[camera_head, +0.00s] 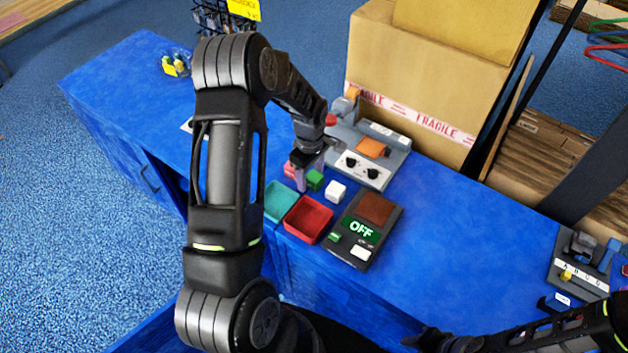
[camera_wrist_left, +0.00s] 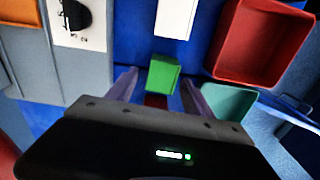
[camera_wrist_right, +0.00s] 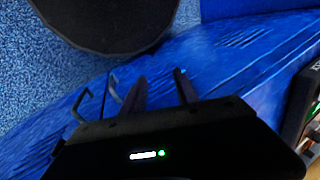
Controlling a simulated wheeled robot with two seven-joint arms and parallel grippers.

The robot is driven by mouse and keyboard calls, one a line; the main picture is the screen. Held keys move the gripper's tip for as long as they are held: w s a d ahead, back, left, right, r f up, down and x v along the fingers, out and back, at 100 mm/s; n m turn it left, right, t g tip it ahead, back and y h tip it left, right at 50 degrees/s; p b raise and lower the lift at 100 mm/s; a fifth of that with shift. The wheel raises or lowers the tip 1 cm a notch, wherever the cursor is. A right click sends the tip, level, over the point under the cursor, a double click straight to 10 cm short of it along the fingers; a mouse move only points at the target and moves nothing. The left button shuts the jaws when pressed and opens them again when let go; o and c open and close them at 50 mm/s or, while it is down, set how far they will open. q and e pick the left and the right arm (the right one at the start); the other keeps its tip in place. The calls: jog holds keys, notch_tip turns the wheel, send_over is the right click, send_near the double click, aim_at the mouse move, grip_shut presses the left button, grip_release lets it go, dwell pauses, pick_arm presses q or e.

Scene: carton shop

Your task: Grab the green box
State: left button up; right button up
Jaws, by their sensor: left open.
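The small green box (camera_head: 315,180) sits on the blue table, close to my left gripper (camera_head: 308,175). In the left wrist view the green box (camera_wrist_left: 162,76) shows between the two spread fingertips, with gaps on both sides. The left gripper is open and points down over it. A red block (camera_head: 290,169) lies just beside it, and a white block (camera_head: 336,191) stands to its right. My right gripper (camera_wrist_right: 160,82) is open and empty in its wrist view, over the blue counter's side and apart from the blocks.
A teal tray (camera_head: 281,202) and a red tray (camera_head: 307,219) stand at the table's front edge. A panel reading OFF (camera_head: 361,230) is right of them. A grey device with knobs (camera_head: 362,168) stands behind, before a large carton (camera_head: 420,75).

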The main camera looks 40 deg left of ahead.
pick_arm(q)
jog(key=shift+c, duration=0.2)
grip_shut()
dwell(0.5)
